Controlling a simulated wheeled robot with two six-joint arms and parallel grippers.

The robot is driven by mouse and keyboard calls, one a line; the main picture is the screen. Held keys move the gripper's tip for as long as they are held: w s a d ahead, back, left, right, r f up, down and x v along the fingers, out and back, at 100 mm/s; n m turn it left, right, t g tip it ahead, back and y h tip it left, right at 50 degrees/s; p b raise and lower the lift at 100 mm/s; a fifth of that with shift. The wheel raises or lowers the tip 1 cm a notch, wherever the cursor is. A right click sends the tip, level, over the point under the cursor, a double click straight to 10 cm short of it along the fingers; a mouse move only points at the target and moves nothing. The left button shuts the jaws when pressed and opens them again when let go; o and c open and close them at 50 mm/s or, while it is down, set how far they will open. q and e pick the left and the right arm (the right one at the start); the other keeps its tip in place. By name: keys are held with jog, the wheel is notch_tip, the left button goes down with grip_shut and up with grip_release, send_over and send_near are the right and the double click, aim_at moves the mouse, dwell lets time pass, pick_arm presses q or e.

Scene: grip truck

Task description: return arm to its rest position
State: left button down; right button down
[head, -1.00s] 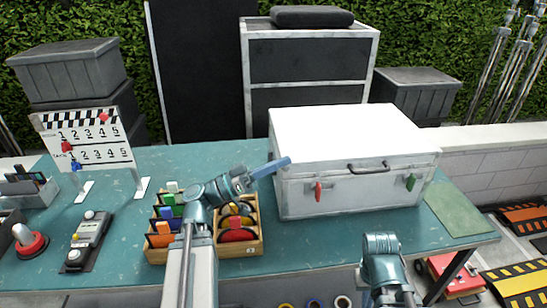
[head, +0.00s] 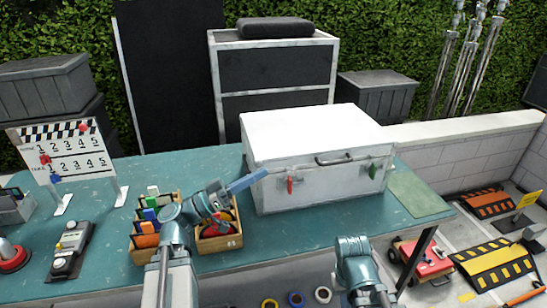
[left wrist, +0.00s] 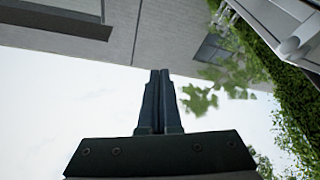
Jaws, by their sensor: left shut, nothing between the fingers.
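My left gripper (head: 249,181) is shut and empty. In the head view it is held above the table, over the wooden sorting box (head: 222,240) and just left of the white case's front. In the left wrist view its two fingers (left wrist: 159,85) are pressed together, with only sky, a grey wall and leaves behind them. My right arm shows at the lower right of the head view, in front of the table, but its gripper is not visible.
The white case (head: 318,130) stands closed on the teal table (head: 190,162). A clapperboard (head: 68,160), a grey control box (head: 72,250) and a red button (head: 12,256) are at the left. A green mat (head: 418,194) lies at the right end. Tape rolls (head: 296,299) lie below the front edge.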

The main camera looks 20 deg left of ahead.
pick_arm(q)
jog(key=s+d+f+g+y+p, duration=0.1)
jog(key=s+d+f+g+y, duration=0.25)
jog(key=d+f+g, duration=0.9)
jog(key=s+d+f+n+y+p, duration=0.1)
jog(key=s+f+y, duration=0.2)
jog(key=f+y, duration=0.4)
jog(key=s+d+f+n+g+y, duration=0.1)
jog(key=s+f+y, duration=0.2)
jog(key=f+y, duration=0.4)
jog(key=shift+s+d+y+p, duration=0.3)
jog(key=shift+y+p, duration=0.1)
jog(key=shift+y, duration=0.25)
